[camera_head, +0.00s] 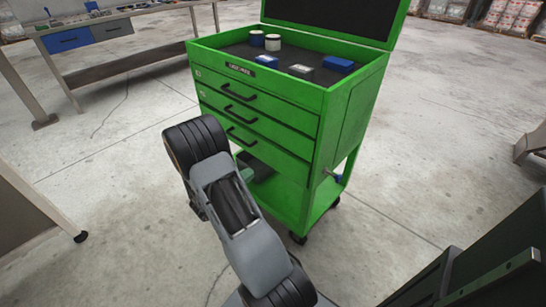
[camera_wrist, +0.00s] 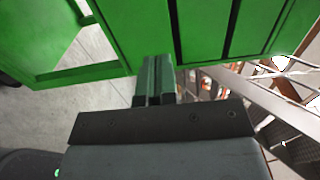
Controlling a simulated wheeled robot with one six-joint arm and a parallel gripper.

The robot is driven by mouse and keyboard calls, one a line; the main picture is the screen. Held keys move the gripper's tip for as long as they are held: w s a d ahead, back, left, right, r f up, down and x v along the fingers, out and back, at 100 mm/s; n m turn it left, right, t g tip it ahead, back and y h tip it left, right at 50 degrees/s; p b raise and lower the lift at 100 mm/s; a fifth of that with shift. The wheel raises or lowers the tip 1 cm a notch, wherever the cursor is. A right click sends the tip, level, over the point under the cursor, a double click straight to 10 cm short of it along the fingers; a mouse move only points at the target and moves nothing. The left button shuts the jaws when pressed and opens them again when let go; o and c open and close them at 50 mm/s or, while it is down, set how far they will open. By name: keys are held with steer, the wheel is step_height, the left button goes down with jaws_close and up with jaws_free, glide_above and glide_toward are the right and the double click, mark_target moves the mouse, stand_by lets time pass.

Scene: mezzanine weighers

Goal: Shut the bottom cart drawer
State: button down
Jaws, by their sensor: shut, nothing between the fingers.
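The green tool cart (camera_head: 350,105) stands upright with a stack of three drawers and black bar handles. The bottom cart drawer (camera_head: 275,153) is the lowest front, above an open shelf. Its front looks about level with the drawers above, but I cannot tell whether a small gap remains. My arm hides its left part. In the wrist view, the drawer front (camera_wrist: 125,40) fills the upper middle, with dark seams to its right. My gripper (camera_wrist: 155,62) is shut and empty, its fingertips at or close to this front; contact is unclear.
The cart's lid is raised; its top tray holds white tins (camera_head: 265,41) and small blue and grey boxes. A workbench (camera_head: 125,22) with a blue drawer stands at the back left. A dark green object (camera_head: 490,270) fills the lower right. Open concrete floor surrounds the cart.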

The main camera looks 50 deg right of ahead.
mark_target(278, 152)
steer(key=d+b, duration=0.1)
steer(key=d, duration=0.3)
steer(key=d+b, duration=0.1)
steer(key=d, duration=0.4)
steer(key=d+b, duration=0.1)
steer(key=d, duration=0.3)
steer(key=shift+s+d+f, duration=0.1)
steer(key=shift+s+d, duration=0.2)
steer(key=shift+s, duration=0.1)
